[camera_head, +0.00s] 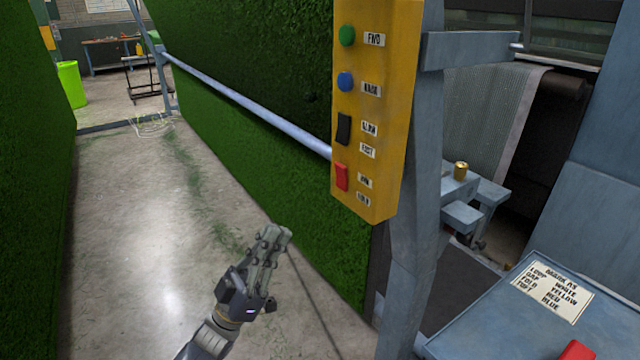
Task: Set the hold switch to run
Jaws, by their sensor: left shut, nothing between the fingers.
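A yellow control box (383,110) is fixed to a grey-blue post. On it, from the top, are a green button (347,36), a blue button (345,81), a black rocker switch (343,129) and a red rocker switch (341,177). Two small labels stand beside the red switch; they look like RUN above HOLD, but the print is blurred. Which way the red switch is set I cannot tell. My left gripper (276,235) is shut and empty, below and to the left of the box, apart from it. My right gripper is not in view.
A horizontal rail (245,103) runs along the green turf behind the box. Another turf wall (35,170) stands at the left. A gold can (460,170) sits on a grey ledge. A desk (490,325) with a label card is at lower right.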

